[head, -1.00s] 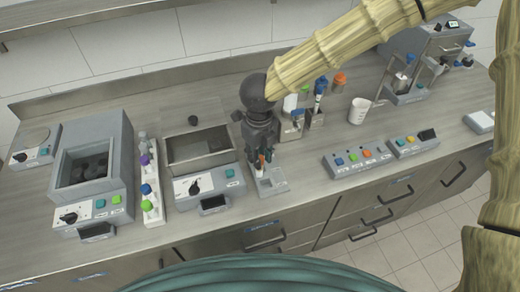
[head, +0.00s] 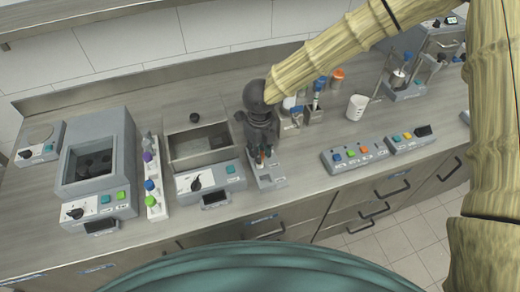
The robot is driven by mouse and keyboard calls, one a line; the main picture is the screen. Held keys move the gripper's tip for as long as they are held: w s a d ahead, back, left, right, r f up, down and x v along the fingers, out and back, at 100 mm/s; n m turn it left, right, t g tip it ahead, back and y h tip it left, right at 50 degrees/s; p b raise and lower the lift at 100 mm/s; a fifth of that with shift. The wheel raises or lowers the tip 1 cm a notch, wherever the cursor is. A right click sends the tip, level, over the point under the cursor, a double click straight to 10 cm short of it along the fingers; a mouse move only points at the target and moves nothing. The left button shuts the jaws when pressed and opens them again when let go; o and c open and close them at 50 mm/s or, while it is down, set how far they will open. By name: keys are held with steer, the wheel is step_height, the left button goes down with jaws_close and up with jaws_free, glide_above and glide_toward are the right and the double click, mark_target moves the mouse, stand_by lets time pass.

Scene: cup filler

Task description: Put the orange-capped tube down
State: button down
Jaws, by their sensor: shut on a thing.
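My gripper (head: 263,153) points straight down above a small grey block-shaped holder (head: 272,182) near the front edge of the counter. It is shut on a small tube, of which only a bit of orange-red (head: 266,152) shows between the dark fingers. Most of the tube is hidden by the fingers. I cannot tell whether its lower end touches the holder.
A grey open-topped box with a knob (head: 198,184) stands close to the left. A white rack (head: 155,205) with purple, blue and green caps is beyond it. To the right are a button panel (head: 355,155), a white beaker (head: 357,107) and blue- and orange-capped items (head: 337,77).

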steer(key=c, duration=1.2)
jaws_free()
steer(key=shift+f, duration=0.1)
steer(key=shift+c, duration=0.2)
step_height(320, 180, up, 12)
steer(key=b, duration=0.2)
steer(key=shift+b, duration=0.3)
